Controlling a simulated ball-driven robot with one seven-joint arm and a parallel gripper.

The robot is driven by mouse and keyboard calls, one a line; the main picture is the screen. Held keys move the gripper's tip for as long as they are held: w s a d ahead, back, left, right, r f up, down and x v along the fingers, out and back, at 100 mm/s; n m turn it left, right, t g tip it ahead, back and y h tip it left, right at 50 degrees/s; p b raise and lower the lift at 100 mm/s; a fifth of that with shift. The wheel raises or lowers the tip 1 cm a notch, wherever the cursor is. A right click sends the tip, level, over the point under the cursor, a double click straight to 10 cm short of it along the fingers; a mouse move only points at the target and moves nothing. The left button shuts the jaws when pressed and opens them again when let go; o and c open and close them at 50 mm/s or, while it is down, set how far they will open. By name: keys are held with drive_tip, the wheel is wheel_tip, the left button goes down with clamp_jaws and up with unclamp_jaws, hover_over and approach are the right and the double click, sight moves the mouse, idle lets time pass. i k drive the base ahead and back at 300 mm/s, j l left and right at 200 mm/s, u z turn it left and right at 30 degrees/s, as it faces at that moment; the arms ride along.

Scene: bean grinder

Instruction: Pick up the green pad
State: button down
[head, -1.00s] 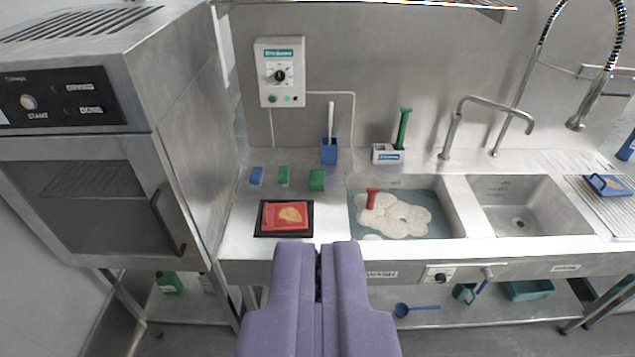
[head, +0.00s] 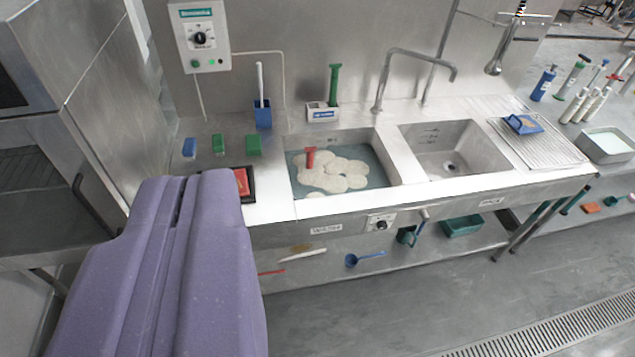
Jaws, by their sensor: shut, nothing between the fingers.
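Two green pieces lie on the steel counter left of the foamy sink: a narrower green pad (head: 218,143) and a wider green block (head: 253,145). I cannot tell for sure which is the green pad. A blue pad (head: 189,147) lies left of them. My purple gripper (head: 192,180) is shut and empty, at the lower left of the head view, nearer to the camera than the pads and apart from them. It hides part of the counter's front and most of the black tray (head: 250,186) with a red piece (head: 241,182).
A foamy sink (head: 393,165) with a red-handled tool (head: 310,157) is right of the pads, then an empty sink (head: 452,155). A blue holder (head: 262,115) and white box (head: 322,112) stand behind. A steel oven (head: 70,60) is at left. Floor (head: 400,300) is clear at front.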

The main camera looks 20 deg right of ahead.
sight(253, 142)
drive_tip(key=i, duration=2.35)
